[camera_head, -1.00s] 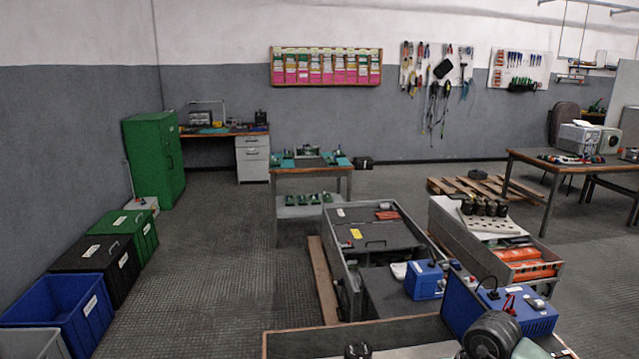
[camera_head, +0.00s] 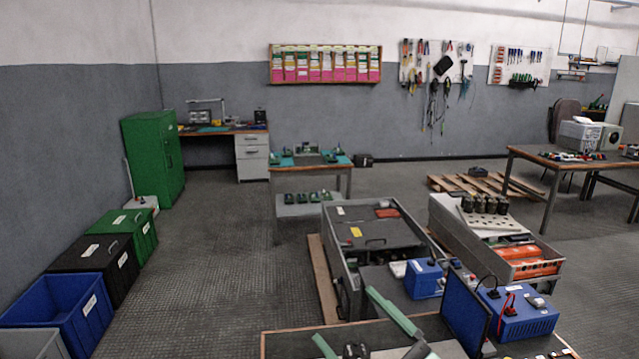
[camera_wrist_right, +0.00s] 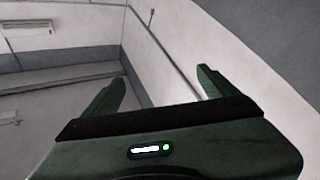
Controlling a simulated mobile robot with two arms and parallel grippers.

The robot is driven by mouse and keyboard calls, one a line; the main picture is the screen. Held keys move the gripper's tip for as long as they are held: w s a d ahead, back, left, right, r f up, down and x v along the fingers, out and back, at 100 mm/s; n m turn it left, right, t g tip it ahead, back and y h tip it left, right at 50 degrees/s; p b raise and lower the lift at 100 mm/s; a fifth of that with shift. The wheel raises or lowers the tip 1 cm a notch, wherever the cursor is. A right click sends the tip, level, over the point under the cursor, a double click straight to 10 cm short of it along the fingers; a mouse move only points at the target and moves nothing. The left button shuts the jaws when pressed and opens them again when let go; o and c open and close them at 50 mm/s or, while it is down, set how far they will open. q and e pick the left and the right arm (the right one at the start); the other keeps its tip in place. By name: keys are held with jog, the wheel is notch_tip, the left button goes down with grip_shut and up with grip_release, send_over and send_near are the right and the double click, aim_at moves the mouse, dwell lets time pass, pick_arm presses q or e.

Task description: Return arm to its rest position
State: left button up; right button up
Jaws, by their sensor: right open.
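My right gripper (camera_head: 343,314) shows at the bottom of the head view, over the near bench. Its two green fingers point up and to the left. They stand well apart with nothing between them. My left gripper is not in view.
The near bench (camera_head: 290,340) carries a blue power unit (camera_head: 523,317) on the right. Behind it stand an open grey cabinet (camera_head: 345,262), a small blue box (camera_head: 424,279) and a case with orange parts (camera_head: 525,268). Floor on the left (camera_head: 200,290) is clear.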

jog(key=w+d+f+m+t+h, duration=0.25)
jog(key=d+f+m+h, duration=0.55)
jog(key=d+m+h, duration=0.5)
jog(key=s+d+f+m+g+h, duration=0.1)
jog(key=s+d+f+g+h, duration=0.15)
jog(key=f, duration=0.25)
jog(key=s+d+f+g+h, duration=0.2)
jog(key=s+f+g, duration=0.1)
jog(key=f, duration=0.2)
jog(key=s+a+f+n+g+y, duration=0.1)
jog(key=s+f+g, duration=0.5)
jog(key=s, duration=0.4)
jog(key=s+a+f+n+g+y, duration=0.1)
jog(key=s+f+g, duration=0.3)
jog(key=s+f, duration=0.5)
jog(key=s+f+g, duration=0.1)
jog(key=s+f, duration=0.2)
jog(key=f, duration=2.2)
jog(key=s+d+f+g, duration=0.1)
jog(key=s+d+f, duration=0.1)
jog(key=s+f, duration=1.3)
jog(key=shift+s+d+f, duration=0.2)
jog(key=shift+s+d, duration=0.15)
jog(key=shift+s, duration=0.45)
